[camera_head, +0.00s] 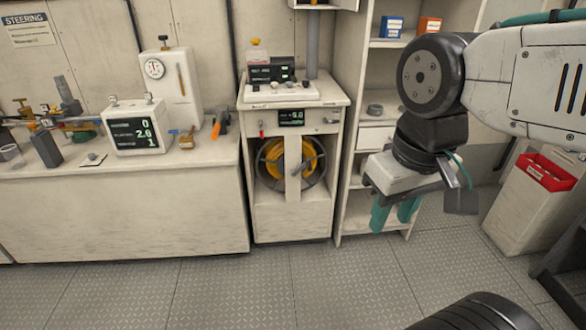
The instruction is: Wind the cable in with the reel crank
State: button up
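The cable reel (268,178) sits in the open bay of the white cabinet in the middle of the head view. It has a dark round rim, and yellow cable (275,152) is wound on it. A pale upright post (293,180) stands in front and hides the reel's middle. I cannot clearly make out the crank; a small dark part shows at the reel's right side. My gripper (394,213) hangs to the right of the reel cabinet, in front of the shelf unit. Its two teal fingers point down, apart, with nothing visible between them.
A small display (291,117) and a red lever (261,130) are on the cabinet front (322,128). A workbench (120,215) with instruments stands left. A shelf unit (385,148) stands right, and a bin with a red top (546,172) farther right. The floor (260,290) in front is clear.

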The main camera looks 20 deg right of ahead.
aim_at(306, 163)
jog(key=u, duration=0.05)
jog(key=i, duration=0.9)
jog(key=z, duration=0.55)
